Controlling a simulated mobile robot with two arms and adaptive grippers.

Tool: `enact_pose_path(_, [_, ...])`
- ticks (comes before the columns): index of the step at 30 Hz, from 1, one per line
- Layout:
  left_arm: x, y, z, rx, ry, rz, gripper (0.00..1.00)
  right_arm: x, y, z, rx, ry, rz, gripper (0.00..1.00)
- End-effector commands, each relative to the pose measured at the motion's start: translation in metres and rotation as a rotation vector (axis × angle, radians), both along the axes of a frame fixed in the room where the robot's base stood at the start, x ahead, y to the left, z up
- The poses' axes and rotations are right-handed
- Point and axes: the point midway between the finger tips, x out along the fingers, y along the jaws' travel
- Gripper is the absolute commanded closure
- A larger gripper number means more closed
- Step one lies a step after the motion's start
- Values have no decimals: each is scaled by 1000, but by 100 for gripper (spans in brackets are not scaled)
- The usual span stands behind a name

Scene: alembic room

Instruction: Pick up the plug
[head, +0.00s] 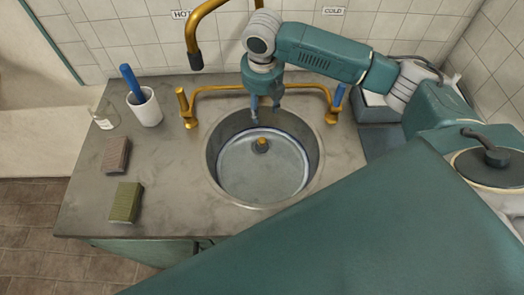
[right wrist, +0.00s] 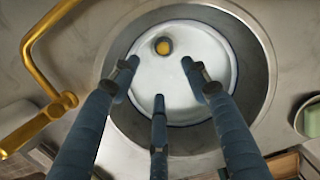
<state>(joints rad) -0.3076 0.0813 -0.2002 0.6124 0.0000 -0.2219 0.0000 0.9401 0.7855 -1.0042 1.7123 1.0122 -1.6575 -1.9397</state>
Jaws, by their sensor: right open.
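The plug (head: 261,145), small with a gold-coloured top, is inside the round metal sink (head: 213,160), near the middle of a pale round area with a bluish rim. I cannot tell whether that area is water, a dish or the basin floor. In the right wrist view the plug (right wrist: 163,46) shows beyond the fingertips, with nothing touching it. My right gripper (head: 265,110) points down over the sink's back part, above and behind the plug. Its three dark blue fingers (right wrist: 159,72) are spread, with nothing between them. My left gripper is not in view.
A gold tap (head: 193,42) and its gold pipework (head: 225,88) stand behind the sink, close to my right gripper. A white cup (head: 148,108) with a blue-handled item, a glass flask (head: 103,117), a brown block (head: 117,154) and a green sponge (head: 126,202) sit on the left counter.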

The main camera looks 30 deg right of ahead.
Motion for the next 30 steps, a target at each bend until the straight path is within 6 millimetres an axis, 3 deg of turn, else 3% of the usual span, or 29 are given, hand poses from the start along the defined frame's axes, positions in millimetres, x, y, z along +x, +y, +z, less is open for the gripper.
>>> enact_pose_path(1, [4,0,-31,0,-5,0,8,0,0,-32,0,1,0,54])
enact_pose_path(3, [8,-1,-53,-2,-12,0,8,0,0,-54,0,1,0,54])
enact_pose_path(6, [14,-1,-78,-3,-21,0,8,0,0,-80,0,0,0,54])
enact_pose_path(9, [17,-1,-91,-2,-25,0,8,0,0,-92,0,0,0,54])
enact_pose_path(14, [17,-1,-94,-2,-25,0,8,0,-1,-102,0,2,-1,54])
enact_pose_path(21, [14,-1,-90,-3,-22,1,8,5,-2,-136,1,4,-1,54])
enact_pose_path(30, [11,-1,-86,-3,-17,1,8,8,-5,-163,0,4,0,54])
